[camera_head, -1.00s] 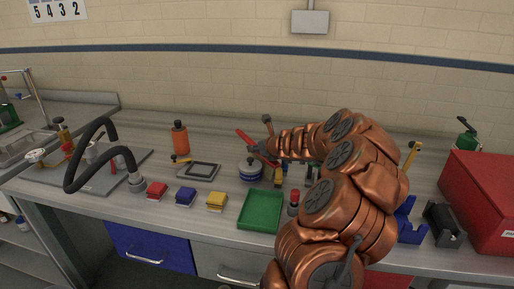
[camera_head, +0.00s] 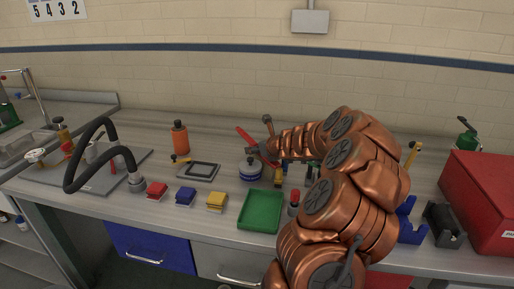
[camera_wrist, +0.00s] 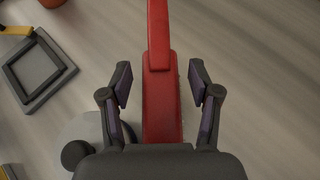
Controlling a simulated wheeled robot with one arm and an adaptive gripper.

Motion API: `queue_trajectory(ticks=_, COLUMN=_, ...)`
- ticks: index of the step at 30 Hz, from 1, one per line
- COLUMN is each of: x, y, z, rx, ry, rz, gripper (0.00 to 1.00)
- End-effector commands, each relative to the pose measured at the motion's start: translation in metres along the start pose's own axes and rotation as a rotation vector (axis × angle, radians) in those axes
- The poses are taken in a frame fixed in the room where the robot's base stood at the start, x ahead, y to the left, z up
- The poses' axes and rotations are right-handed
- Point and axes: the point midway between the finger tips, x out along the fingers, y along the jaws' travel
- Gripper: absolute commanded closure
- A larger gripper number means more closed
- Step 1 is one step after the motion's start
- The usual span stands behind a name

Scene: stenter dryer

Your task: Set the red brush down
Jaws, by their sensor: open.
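The red brush (camera_wrist: 160,90) shows in the wrist view as a long red bar running up the picture between the two fingers of my gripper (camera_wrist: 159,95). The fingers stand apart, with a gap on each side of the brush. In the head view the red brush (camera_head: 245,134) appears at the back of the bench, just left of my gripper (camera_head: 255,148), partly hidden by it. I cannot tell from these views whether the brush rests fully on the bench.
A blue-and-white round container (camera_head: 250,170) stands close below my gripper. A dark square frame (camera_head: 199,171) and an orange bottle (camera_head: 180,138) are to the left. A green tray (camera_head: 261,211) lies in front. Bare bench shows behind the bottle and frame.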

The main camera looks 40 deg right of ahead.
Motion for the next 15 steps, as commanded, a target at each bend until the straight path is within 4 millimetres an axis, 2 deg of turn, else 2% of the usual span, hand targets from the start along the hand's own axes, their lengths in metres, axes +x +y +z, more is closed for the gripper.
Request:
queue_trajectory(ticks=1, x=-0.008, y=-0.001, z=-0.004, rx=0.004, ry=0.003, rz=-0.002, gripper=0.38)
queue_trajectory(ticks=15, x=-0.086, y=-0.001, z=0.003, rx=-0.002, ry=-0.007, rz=-0.002, gripper=0.38)
